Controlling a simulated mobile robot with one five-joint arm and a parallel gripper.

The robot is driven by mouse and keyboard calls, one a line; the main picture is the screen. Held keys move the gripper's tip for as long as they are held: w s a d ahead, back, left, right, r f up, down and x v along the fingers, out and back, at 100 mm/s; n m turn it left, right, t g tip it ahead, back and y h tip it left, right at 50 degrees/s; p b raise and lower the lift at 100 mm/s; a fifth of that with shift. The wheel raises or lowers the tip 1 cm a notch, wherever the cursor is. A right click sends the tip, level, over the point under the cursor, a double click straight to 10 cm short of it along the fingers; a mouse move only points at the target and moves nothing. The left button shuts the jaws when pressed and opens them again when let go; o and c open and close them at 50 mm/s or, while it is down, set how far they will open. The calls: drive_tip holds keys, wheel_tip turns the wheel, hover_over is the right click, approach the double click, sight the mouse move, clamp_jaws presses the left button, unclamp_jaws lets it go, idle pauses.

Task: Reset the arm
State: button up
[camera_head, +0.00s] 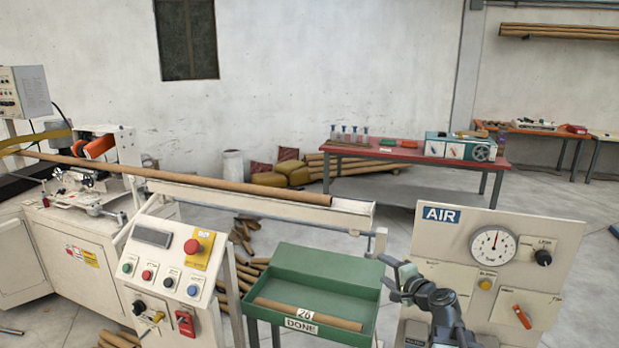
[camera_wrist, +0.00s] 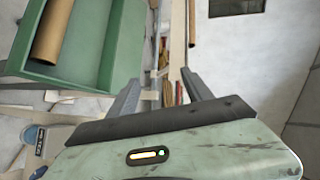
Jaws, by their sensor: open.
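My gripper (camera_head: 391,277) is at the right edge of the green DONE tray (camera_head: 327,262) in the head view, in front of the AIR panel. Its two fingers are apart with nothing between them. In the wrist view the fingers of my gripper (camera_wrist: 160,88) also show spread, with the green tray (camera_wrist: 122,50) at the upper left. A brown tube (camera_head: 308,314) lies in the tray along its front, behind the DONE label. The same tube (camera_wrist: 52,30) shows in the wrist view.
The AIR panel (camera_head: 440,250) with gauge and knobs stands close at right. The control panel (camera_head: 165,262) with buttons stands left of the tray. A long brown tube (camera_head: 200,181) runs from the winder (camera_head: 85,235) along a white trough (camera_head: 355,217). A red table (camera_head: 410,152) stands behind.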

drive_tip(key=s+a+f+n+g, duration=0.4)
drive_tip(key=s+a+f+n, duration=0.15)
drive_tip(key=a, duration=0.35)
drive_tip(key=s+a+f+n+g, duration=0.4)
drive_tip(key=a+f, duration=0.2)
drive_tip(key=a, duration=0.2)
drive_tip(key=s+d+f+n+g+h, duration=0.3)
drive_tip(key=s+d+f+g+h, duration=0.2)
drive_tip(key=s+d, duration=0.4)
drive_tip(key=s+f+g, duration=0.1)
drive_tip(key=s, duration=0.1)
drive_tip(key=shift+s+f, duration=0.15)
drive_tip(key=shift+s, duration=0.15)
drive_tip(key=shift+n, duration=0.25)
idle(1.6)
